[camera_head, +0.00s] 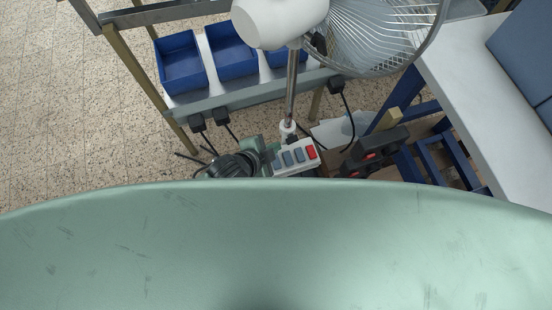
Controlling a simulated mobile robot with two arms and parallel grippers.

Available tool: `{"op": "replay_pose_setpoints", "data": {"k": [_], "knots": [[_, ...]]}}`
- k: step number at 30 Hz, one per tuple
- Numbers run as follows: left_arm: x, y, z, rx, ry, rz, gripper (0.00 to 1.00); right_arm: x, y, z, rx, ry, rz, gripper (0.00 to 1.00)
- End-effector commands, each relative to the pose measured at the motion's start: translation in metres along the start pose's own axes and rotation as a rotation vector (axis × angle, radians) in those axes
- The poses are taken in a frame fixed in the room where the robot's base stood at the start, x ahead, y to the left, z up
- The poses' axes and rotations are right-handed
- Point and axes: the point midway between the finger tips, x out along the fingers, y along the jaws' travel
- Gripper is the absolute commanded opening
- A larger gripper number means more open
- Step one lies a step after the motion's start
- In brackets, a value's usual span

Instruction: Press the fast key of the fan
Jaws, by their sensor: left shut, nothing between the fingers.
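The fan stands at the top centre, with a white motor housing (280,22), a wire cage (385,35) and a metal pole (291,85). Its white key panel (297,170) sits low on the pole, with a row of blue-grey keys (288,158) and a red key (310,152) at the right end. No key labels can be read, so I cannot tell which is the fast key. My left gripper (269,157) is shut and empty at the panel's left end. Whether it touches a key cannot be told. My right gripper is not in view.
Blue bins (181,62) sit on a shelf rack (212,104) behind the pole, with black plugs and cables hanging at its edge. A white table (480,105) stands at the right. A black and red object (375,150) lies right of the panel.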

Motion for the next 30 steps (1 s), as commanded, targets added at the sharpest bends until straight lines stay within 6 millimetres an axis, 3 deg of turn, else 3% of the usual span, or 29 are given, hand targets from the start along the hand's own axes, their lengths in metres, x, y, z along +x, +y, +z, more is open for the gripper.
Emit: {"op": "replay_pose_setpoints", "data": {"k": [8,21,30], "knots": [[0.01,0.008,0.008,-0.002,0.0,0.0,0.0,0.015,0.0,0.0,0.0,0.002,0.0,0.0],[0.049,0.036,0.036,-0.002,0.0,0.0,0.0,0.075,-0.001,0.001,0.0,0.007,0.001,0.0],[0.062,0.045,0.045,-0.002,0.0,0.0,0.0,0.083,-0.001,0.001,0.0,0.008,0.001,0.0]]}}
